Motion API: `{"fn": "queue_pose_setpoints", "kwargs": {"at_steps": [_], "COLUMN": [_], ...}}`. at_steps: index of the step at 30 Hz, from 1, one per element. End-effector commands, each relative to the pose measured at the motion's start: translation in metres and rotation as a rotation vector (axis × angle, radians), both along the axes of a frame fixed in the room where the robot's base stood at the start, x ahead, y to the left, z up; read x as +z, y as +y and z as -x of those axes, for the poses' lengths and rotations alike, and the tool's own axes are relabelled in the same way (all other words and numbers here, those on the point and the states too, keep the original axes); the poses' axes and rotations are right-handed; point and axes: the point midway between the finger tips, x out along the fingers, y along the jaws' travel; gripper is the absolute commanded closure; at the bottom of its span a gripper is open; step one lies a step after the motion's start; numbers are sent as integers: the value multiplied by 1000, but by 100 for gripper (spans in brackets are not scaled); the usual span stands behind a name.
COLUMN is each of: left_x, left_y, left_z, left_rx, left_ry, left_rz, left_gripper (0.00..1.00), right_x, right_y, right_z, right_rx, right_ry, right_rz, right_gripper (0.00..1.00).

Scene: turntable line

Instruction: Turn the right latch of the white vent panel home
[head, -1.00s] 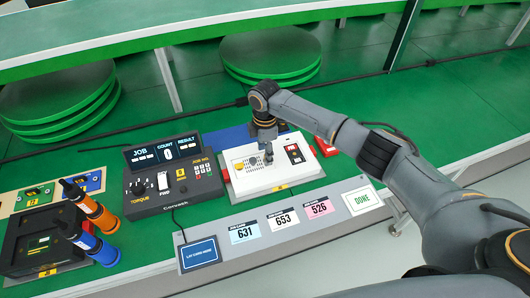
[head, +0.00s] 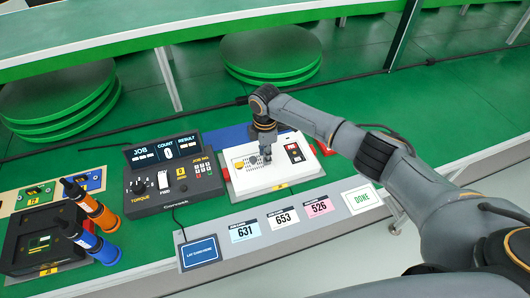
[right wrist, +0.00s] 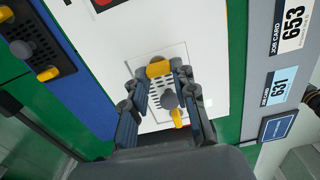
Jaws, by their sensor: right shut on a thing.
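The latch bar lies across the picture there. The other yellow latch (right wrist: 178,118) points lengthwise, beside a round grey knob (right wrist: 169,100). In the head view my right gripper (head: 266,157) points down over the box and hides the right latch. My left gripper is not seen.
A torque controller (head: 172,182) stands left of the box. Job cards (head: 283,217) lie in front. Orange and blue tools (head: 100,215) stand at far left. A dark holed part with yellow knobs (right wrist: 47,74) lies on a blue mat (right wrist: 73,108) behind.

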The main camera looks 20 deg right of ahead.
Motion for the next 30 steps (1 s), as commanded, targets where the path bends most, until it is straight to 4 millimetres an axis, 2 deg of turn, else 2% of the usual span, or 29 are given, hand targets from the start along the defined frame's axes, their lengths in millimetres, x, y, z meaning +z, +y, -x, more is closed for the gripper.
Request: {"fn": "queue_pose_setpoints", "kwargs": {"at_steps": [11,30], "left_x": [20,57], "left_y": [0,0], "left_z": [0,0], "left_rx": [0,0], "left_ry": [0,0], "left_rz": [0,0], "left_gripper": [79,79], "right_x": [3,3], "right_y": [1,-1], "right_z": [-1,-4], "right_rx": [-211,-818], "right_ry": [2,2], "right_rz": [-2,-1], "right_gripper": [100,100]}}
